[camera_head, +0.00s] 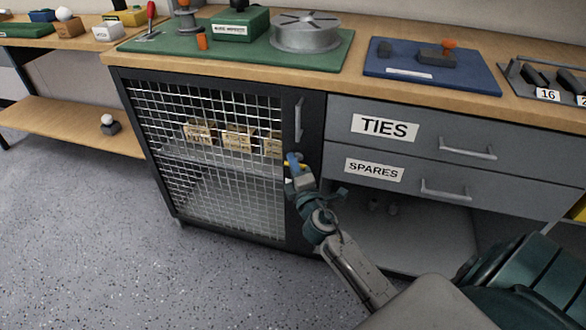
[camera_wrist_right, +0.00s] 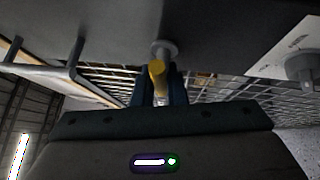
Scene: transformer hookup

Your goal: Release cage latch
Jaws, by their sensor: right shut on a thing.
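The cage (camera_head: 215,160) is a dark-framed cabinet with a wire mesh door, which looks closed. A vertical grey handle (camera_head: 298,120) is on the right side of its frame. The latch is a small yellow-tipped lever on a grey round pivot below that handle; in the right wrist view its yellow part (camera_wrist_right: 157,68) sits between the two blue fingers. My right gripper (camera_head: 291,162) is shut on the latch, at the right of the mesh, and its fingers hide most of it. My left gripper is not in view.
Inside the cage, several labelled tan boxes (camera_head: 238,138) stand on a shelf. Drawers marked TIES (camera_head: 430,138) and SPARES (camera_head: 425,178) are shut, to the right. The counter above holds a green mat (camera_head: 165,48) and a blue mat (camera_head: 395,68). The floor in front is clear.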

